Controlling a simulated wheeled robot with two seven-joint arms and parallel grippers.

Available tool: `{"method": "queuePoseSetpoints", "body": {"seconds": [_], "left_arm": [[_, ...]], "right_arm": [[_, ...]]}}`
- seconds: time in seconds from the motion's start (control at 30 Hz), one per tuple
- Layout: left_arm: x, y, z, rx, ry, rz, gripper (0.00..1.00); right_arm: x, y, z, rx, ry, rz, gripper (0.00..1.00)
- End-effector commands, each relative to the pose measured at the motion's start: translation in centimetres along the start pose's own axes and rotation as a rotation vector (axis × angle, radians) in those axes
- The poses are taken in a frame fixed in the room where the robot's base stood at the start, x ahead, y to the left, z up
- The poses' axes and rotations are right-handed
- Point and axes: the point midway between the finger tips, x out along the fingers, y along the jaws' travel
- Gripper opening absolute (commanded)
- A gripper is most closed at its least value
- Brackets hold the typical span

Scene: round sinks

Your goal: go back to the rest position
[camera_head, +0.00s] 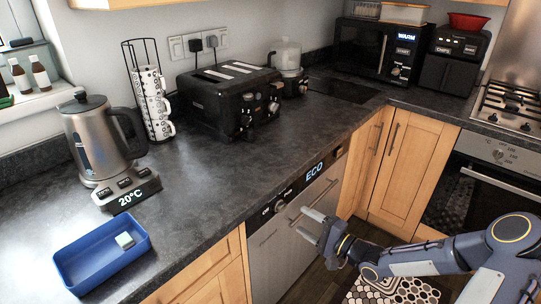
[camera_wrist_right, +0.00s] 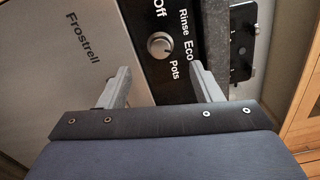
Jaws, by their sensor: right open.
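My right gripper (camera_head: 308,226) is in front of the dishwasher (camera_head: 279,257), below the counter edge. Its two fingers are spread apart with nothing between them. In the right wrist view the open fingers of my right gripper (camera_wrist_right: 160,85) point at the dishwasher panel (camera_wrist_right: 175,48), which shows a round knob (camera_wrist_right: 160,45) and the words Off, Rinse, Eco and Pots. I cannot tell whether the fingers touch the dishwasher front. In the head view the display reads ECO. My left gripper does not show in either view.
The dark counter (camera_head: 230,170) holds a blue tray (camera_head: 75,268) with a small block, a kettle (camera_head: 98,140) on its base, a mug rack (camera_head: 155,105) and a toaster (camera_head: 225,98). An oven (camera_head: 490,175) stands at right. A patterned mat (camera_head: 400,290) lies on the floor.

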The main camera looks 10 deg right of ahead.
Motion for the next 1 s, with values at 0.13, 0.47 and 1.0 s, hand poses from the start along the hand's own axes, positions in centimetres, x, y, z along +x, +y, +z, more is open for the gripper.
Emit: {"method": "queuePoseSetpoints", "body": {"seconds": [0.13,0.47,1.0], "left_arm": [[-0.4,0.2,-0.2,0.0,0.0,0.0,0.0],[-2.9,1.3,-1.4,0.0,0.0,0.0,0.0],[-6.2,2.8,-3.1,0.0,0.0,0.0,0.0]], "right_arm": [[0.1,-0.8,0.1,-0.085,0.024,0.081,0.59],[-5.9,-7.7,0.4,-0.674,0.206,0.706,0.59],[-22.0,-15.3,18.6,-0.875,-0.133,1.042,0.59]]}}
